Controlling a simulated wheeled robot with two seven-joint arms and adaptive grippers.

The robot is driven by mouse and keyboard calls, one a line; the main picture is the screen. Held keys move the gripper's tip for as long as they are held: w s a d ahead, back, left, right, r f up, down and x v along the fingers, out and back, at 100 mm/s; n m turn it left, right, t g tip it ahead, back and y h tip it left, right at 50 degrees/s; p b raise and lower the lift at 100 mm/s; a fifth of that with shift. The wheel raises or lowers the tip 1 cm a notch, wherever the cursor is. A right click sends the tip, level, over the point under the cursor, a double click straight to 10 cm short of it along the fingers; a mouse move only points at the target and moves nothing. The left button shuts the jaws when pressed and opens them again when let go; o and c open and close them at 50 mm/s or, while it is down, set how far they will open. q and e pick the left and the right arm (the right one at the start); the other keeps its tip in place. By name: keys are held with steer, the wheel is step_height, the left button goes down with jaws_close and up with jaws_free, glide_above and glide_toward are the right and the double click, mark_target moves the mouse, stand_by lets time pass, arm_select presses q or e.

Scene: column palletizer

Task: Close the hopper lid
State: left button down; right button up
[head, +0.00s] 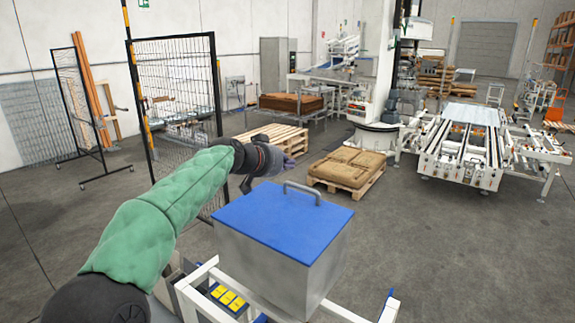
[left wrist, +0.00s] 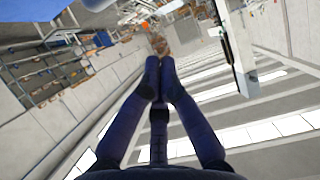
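The hopper is a grey metal box (head: 280,273) in the front middle of the head view. Its blue lid (head: 283,222) lies flat across the top, with no gap visible along the edges I can see. A grey bar handle (head: 302,190) stands on the lid near its far edge. My left gripper (head: 284,164) is just beyond the lid's far left side, apart from the handle in the picture. In the left wrist view, the dark fingers of my left gripper (left wrist: 160,66) come together at the tips, with nothing seen between them. My right gripper is not in view.
A white frame (head: 340,311) with yellow-marked buttons (head: 228,297) stands around the hopper. A black mesh fence (head: 177,95) is behind my left arm. Beyond are an empty wooden pallet (head: 272,138), a pallet of brown sacks (head: 348,167) and a white conveyor (head: 463,150). Floor at right is clear.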

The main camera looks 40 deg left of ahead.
arm_select(q)
steer(key=p, duration=0.2)
glide_above(298, 201)
steer(key=f, duration=0.2)
steer(key=shift+w+a+f, duration=0.15)
steer(key=shift+w+f, duration=0.15)
steer(key=shift+w, duration=0.1)
steer(key=f, duration=0.1)
steer(key=f+b, duration=0.1)
steer(key=shift+s+f, duration=0.3)
steer(key=shift+f, duration=0.05)
steer(key=shift+s+f, duration=0.2)
steer(key=shift+f, duration=0.4)
steer(key=shift+b, duration=0.35)
steer(key=f+b, duration=0.2)
steer(key=b, duration=0.1)
steer(key=shift+w+f, duration=0.15)
steer(key=shift+w, duration=0.05)
